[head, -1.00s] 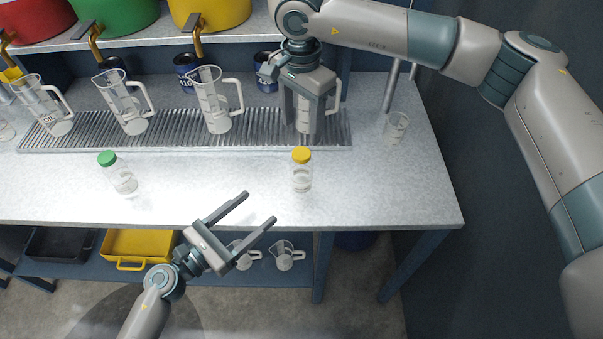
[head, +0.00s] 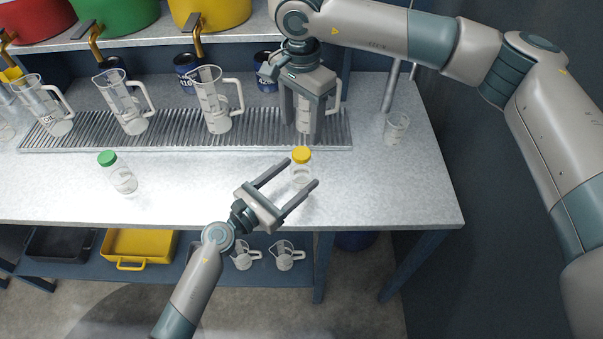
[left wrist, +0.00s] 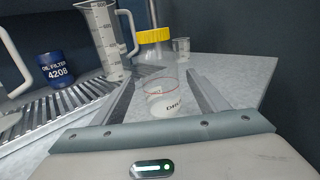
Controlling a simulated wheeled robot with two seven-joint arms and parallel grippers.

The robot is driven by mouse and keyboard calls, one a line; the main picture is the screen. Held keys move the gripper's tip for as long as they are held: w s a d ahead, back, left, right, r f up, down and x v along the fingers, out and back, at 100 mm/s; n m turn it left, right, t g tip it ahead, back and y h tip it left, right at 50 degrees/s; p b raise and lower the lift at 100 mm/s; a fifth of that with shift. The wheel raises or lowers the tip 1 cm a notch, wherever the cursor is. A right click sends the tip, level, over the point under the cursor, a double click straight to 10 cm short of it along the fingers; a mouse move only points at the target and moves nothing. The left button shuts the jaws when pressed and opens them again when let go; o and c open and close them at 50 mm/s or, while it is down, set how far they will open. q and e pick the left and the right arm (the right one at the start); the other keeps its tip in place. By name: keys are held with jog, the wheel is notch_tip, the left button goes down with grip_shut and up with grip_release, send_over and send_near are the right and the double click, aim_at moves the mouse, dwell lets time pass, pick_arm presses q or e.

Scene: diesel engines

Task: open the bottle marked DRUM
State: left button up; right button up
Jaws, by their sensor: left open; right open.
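A clear bottle with a yellow cap (head: 301,155) stands upright near the bench's front edge. In the left wrist view its cap (left wrist: 153,36) shows above a white label (left wrist: 165,108) whose dark letters are only partly readable. My left gripper (head: 301,172) is open, its fingers on either side of this bottle, with no clear contact. A clear bottle with a green cap (head: 108,158) stands further left; no label is readable. My right gripper (head: 301,132) is open behind the yellow-capped bottle, overlapping a clear jug; I cannot tell whether its fingers surround the jug.
Clear measuring jugs (head: 215,105) stand along a ribbed drain grate (head: 175,128). A small clear beaker (head: 396,128) stands at the right. A blue oil filter can (left wrist: 56,70) is behind the grate. The bench front between the two capped bottles is clear.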

pick_arm(q)
jog(key=shift+x, duration=1.4)
grip_shut()
